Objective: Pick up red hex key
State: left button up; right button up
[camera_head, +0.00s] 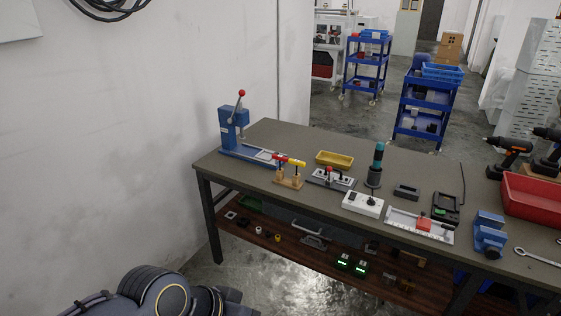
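A small wooden stand (289,179) on the workbench holds short tool handles at its top. One handle is red (279,157) and lies beside a yellow one; this may be the red hex key, but it is too small to be sure. A red tip also shows at the right end of the row. Neither of my grippers is in view. Only dark, rounded parts of my own arm show at the bottom left, well away from the stand.
The workbench (275,135) carries a blue press (232,130), yellow tray (334,159), power strip (362,204), blue vise (489,233) and red bin (530,199). A lower shelf (262,233) holds small parts. Bare floor lies left of the bench; a white wall bounds the left.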

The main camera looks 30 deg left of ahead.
aim_at(279, 157)
jog(key=i+j, duration=0.35)
jog(key=j, duration=0.15)
jog(key=i+j, duration=0.75)
jog(key=j, duration=0.25)
jog(key=i+j, duration=0.4)
jog(key=j, duration=0.1)
